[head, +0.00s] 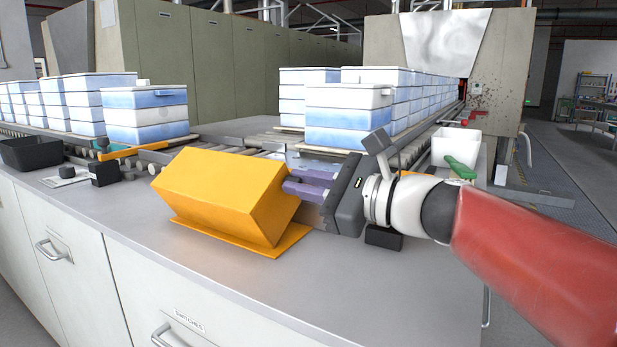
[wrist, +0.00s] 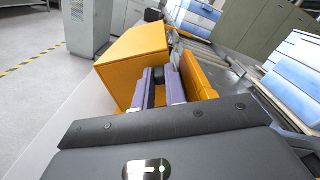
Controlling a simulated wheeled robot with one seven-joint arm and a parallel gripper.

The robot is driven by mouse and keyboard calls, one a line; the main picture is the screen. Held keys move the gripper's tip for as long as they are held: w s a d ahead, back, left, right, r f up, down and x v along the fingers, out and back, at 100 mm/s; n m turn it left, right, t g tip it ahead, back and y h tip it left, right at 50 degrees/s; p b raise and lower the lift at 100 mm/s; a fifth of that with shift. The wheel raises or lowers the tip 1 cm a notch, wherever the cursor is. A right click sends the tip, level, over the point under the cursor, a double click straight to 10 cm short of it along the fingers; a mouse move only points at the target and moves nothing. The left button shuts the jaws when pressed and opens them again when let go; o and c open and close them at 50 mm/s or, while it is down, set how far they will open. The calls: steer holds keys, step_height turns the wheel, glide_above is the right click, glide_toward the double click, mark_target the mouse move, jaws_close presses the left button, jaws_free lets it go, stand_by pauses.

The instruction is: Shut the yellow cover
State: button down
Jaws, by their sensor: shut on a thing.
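The yellow cover (head: 225,195) is a box-like hood, tilted over a flat yellow base plate (head: 290,240) on the grey counter. In the wrist view the cover (wrist: 135,58) stands left of the fingers, and a yellow strip (wrist: 194,75) lies to their right. My gripper (head: 288,187) reaches in from the right at the cover's right end. Its purple fingers, also in the wrist view (wrist: 160,85), are shut on part of the cover. A small dark piece shows between the fingertips. The exact spot held is hidden.
Stacked blue-white boxes (head: 350,115) stand on the roller conveyor behind the counter. A white bin (head: 455,150) with a green object is behind my wrist. A black tray (head: 30,153) and small black items lie at the left. The counter front is clear.

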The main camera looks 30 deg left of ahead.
steer(key=shift+w, duration=0.15)
stand_by(0.3)
steer(key=c, duration=1.4)
jaws_free()
steer(key=shift+c, duration=0.2)
steer(key=shift+d, duration=0.1)
steer(key=d+b, duration=0.1)
steer(key=d, duration=0.6)
steer(key=shift+s+d, duration=0.3)
steer(key=shift+s, duration=0.05)
steer(key=shift+f, duration=0.1)
